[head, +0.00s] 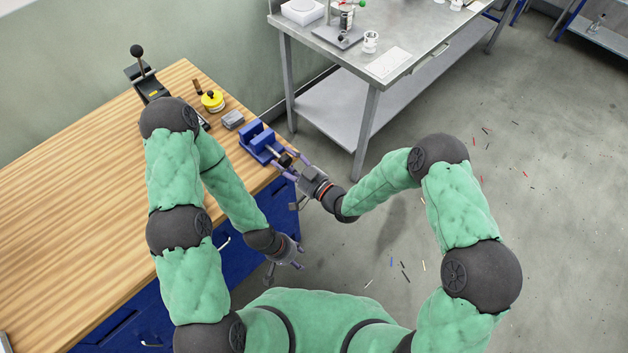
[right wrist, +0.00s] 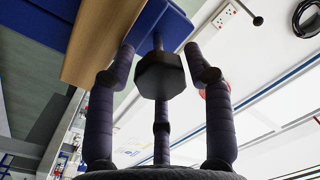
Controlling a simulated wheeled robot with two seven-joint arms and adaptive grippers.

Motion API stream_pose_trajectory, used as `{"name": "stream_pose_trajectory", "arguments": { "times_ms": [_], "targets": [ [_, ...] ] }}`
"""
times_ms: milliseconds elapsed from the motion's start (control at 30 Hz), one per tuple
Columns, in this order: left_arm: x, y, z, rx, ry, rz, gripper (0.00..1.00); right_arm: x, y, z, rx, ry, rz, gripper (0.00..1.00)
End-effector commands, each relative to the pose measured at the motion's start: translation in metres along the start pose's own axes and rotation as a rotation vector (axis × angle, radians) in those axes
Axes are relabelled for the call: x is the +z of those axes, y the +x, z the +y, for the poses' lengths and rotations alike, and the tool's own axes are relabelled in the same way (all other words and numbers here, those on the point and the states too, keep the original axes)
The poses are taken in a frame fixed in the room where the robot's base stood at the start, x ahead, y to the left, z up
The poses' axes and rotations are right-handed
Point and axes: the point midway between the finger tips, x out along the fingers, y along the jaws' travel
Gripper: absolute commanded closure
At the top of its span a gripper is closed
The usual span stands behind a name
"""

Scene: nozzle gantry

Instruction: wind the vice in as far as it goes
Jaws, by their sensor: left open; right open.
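The blue vice (head: 260,140) sits at the right end of the wooden workbench. Its dark, many-sided knob (head: 286,159) faces the front right, toward my right gripper (head: 287,166). In the right wrist view, the knob (right wrist: 160,75) is between the spread fingers of my right gripper (right wrist: 163,62), on a shaft from the blue vice body (right wrist: 125,18). The side fingers look apart from the knob; whether the middle finger touches it I cannot tell. My left gripper (head: 288,262) is open and empty, low beside the bench front.
On the wooden bench (head: 90,200) behind the vice are a grey block (head: 233,119), a yellow round item (head: 212,100) and a black lever device (head: 148,82). A metal table (head: 400,45) stands at the back right. Open floor lies to the right, with scattered small sticks.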

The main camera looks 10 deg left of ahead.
Motion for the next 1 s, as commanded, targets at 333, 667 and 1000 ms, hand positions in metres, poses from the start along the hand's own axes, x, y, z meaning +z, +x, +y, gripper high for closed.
{"name": "stream_pose_trajectory", "arguments": {
  "times_ms": [333,667,1000],
  "targets": [
    [0.001,-0.012,0.004,0.0,0.0,0.0,0.49,-0.001,-0.008,0.0,0.004,-0.285,-0.02,0.48],
    [0.001,-0.017,0.006,0.0,0.0,0.0,0.49,-0.002,-0.065,0.0,0.005,-0.281,-0.018,0.48],
    [0.001,-0.019,0.007,0.0,0.0,0.0,0.49,-0.002,-0.103,0.0,0.003,-0.28,-0.019,0.48]
  ]
}}
